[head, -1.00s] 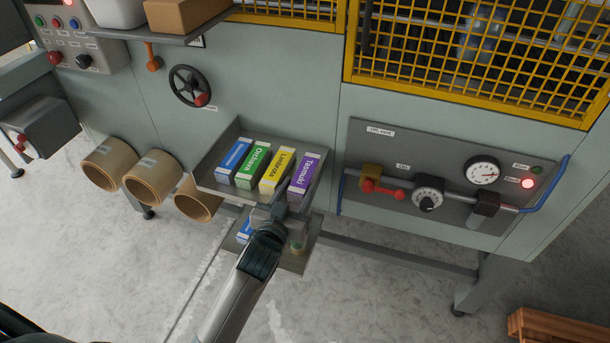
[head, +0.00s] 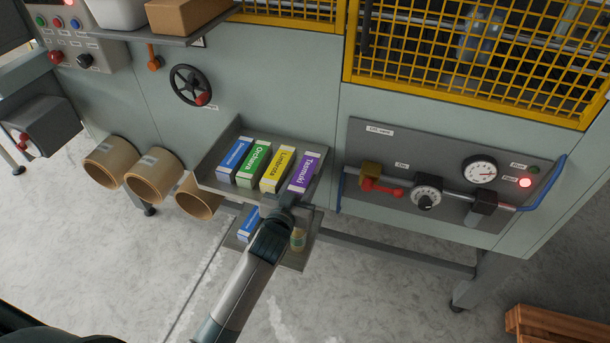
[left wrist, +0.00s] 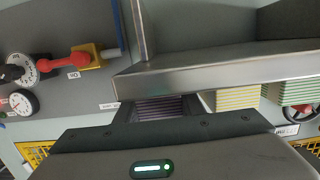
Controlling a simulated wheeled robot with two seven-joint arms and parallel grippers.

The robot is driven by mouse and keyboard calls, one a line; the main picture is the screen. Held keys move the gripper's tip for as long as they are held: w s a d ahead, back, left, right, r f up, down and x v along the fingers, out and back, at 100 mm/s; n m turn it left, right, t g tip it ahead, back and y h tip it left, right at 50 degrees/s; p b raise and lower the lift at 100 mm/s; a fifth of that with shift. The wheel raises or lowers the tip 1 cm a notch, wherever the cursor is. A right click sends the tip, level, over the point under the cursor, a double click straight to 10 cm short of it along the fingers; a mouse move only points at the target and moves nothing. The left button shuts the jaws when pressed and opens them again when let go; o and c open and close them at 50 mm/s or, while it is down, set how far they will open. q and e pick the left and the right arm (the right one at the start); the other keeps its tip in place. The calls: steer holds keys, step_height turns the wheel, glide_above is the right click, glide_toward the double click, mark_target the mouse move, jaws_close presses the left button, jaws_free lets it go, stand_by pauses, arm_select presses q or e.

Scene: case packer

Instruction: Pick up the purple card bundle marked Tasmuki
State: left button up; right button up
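The purple card bundle marked Tasmuki (head: 304,173) lies at the right end of a row in the grey metal tray (head: 212,181). My left gripper (head: 286,198) is at the near end of this bundle, its fingers mostly hidden by the hand in the head view. In the left wrist view, the gripper's fingers (left wrist: 163,112) stand apart, with the bundle's purple striped edges (left wrist: 163,108) showing between them. The metal tray edge (left wrist: 220,70) crosses just above and hides part of the bundle. I cannot see any grip on it. My right gripper is not in view.
Yellow Lumbrota (head: 277,169), green Orchava (head: 252,167) and blue (head: 234,159) bundles lie left of the purple one. A valve panel (head: 390,150) is to the right.

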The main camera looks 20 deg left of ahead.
mark_target(303, 175)
arm_select(q)
steer(key=shift+c, duration=1.1)
steer(key=shift+r, duration=0.15)
steer(key=shift+r, duration=0.6)
step_height(303, 175, up, 2)
steer(key=shift+r+b, duration=0.2)
steer(key=shift+b, duration=0.4)
steer(key=s+d+r+b, duration=0.2)
steer(key=s+d+r, duration=0.4)
steer(key=d, duration=0.3)
steer(key=shift+s+d+r, duration=0.25)
steer(key=shift+s+r, duration=0.15)
steer(key=shift+r, duration=0.15)
steer(key=shift+a, duration=0.1)
